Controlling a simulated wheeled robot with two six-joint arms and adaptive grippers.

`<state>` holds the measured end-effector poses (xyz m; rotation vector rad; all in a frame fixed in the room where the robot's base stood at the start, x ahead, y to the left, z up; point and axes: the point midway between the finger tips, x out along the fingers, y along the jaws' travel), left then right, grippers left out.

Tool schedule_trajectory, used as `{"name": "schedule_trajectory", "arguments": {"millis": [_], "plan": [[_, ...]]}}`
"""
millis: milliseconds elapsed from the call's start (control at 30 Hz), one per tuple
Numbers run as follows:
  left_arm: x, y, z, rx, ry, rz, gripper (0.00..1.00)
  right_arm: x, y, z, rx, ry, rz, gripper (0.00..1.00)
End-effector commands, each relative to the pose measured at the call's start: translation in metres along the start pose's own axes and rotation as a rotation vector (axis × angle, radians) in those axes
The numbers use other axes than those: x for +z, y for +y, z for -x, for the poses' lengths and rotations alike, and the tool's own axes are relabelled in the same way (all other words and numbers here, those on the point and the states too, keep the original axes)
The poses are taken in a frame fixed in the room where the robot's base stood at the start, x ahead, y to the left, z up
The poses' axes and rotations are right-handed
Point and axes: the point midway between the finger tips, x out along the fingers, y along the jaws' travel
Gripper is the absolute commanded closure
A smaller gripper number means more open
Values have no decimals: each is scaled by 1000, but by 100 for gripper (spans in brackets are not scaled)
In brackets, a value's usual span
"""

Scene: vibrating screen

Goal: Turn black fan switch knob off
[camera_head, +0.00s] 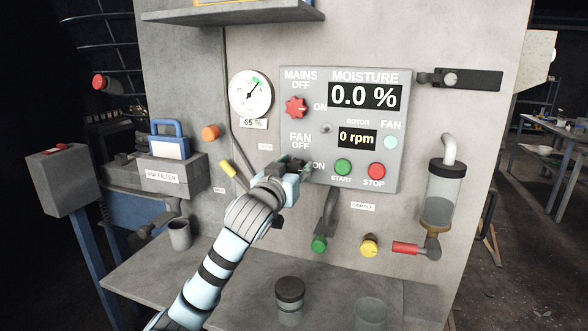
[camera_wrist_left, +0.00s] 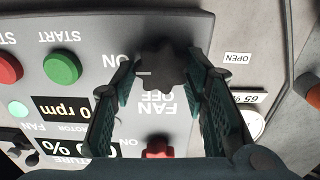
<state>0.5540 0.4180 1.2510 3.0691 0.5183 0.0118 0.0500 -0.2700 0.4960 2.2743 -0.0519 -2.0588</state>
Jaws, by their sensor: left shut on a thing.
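The black fan switch knob (camera_wrist_left: 160,72) has a lobed, star-like shape and sits on the grey control panel (camera_head: 382,101) near the words FAN OFF and ON. My left gripper (camera_head: 300,167) reaches up to the panel's lower left. In the left wrist view the fingers of my left gripper (camera_wrist_left: 160,85) lie on both sides of the knob, shut on it. That view shows the panel upside down. My right gripper is not in view.
A red mains knob (camera_head: 296,107) sits just above my gripper. A green START button (camera_head: 343,167) and red STOP button (camera_head: 376,171) are to its right. The rotor display (camera_head: 357,138) reads 0 rpm. A shelf (camera_head: 240,14) overhangs above, and a jar (camera_head: 290,292) stands below.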

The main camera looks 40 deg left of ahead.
Motion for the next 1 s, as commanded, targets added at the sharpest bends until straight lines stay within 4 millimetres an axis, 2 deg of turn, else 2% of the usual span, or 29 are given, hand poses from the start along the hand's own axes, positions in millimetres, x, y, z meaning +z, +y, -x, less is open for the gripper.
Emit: {"name": "schedule_trajectory", "arguments": {"millis": [367,1000], "plan": [[2,-2,0,-3,-4,218,87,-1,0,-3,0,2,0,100],[7,-4,0,-4,-7,824,87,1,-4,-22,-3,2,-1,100]]}}
